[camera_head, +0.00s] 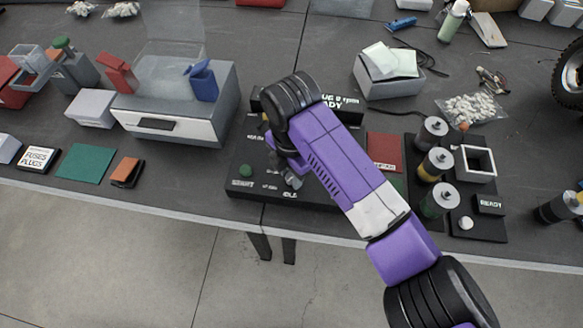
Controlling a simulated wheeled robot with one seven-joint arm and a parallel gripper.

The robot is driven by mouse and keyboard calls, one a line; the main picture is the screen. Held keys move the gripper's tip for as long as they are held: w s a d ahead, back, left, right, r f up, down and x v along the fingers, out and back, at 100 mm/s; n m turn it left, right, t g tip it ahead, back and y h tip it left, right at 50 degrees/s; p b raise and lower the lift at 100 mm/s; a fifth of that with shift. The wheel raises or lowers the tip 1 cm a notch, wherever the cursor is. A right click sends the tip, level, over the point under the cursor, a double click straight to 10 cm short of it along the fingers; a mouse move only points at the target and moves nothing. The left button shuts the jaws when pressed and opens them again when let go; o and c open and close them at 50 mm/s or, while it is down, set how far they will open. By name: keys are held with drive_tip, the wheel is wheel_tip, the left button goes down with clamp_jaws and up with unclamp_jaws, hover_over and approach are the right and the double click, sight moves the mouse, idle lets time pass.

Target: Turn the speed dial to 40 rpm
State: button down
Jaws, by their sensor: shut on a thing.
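The black control panel (240,188) lies near the front edge of the table, partly covered by my arm. It has a green knob (246,171) at its left and white lettering. A raised sign (342,102) at its back shows "rpm" and "READY" in part; its number is too small to read surely. My gripper (291,180) points down at the middle of the panel, right of the green knob. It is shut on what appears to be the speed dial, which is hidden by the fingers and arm. The dial's pointer and scale cannot be read.
A grey machine (180,120) stands left of the panel. A red card (384,150) and a black board (480,225) with several cylinders stand to the right. Table between the machine and the green mat (85,163) is partly free.

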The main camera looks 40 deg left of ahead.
drive_tip(key=m+p, duration=0.1)
drive_tip(key=m, duration=0.1)
drive_tip(key=m+p, duration=0.2)
drive_tip(key=shift+a+r+m, duration=0.1)
drive_tip(key=shift+r+m, duration=0.1)
drive_tip(key=shift+m, duration=0.1)
drive_tip(key=m+p, duration=0.2)
drive_tip(key=m, duration=0.2)
drive_tip(key=shift+w+m, duration=0.1)
drive_tip(key=shift+m, duration=0.2)
drive_tip(key=m+p, duration=0.2)
drive_tip(key=m, duration=0.2)
drive_tip(key=shift+m, duration=0.3)
drive_tip(key=shift+w+f+m+p, duration=0.15)
drive_tip(key=shift+m+p, duration=0.85)
drive_tip(key=shift+m, duration=1.2)
drive_tip(key=c, duration=1.1)
unclamp_jaws()
drive_tip(key=shift+o, duration=0.2)
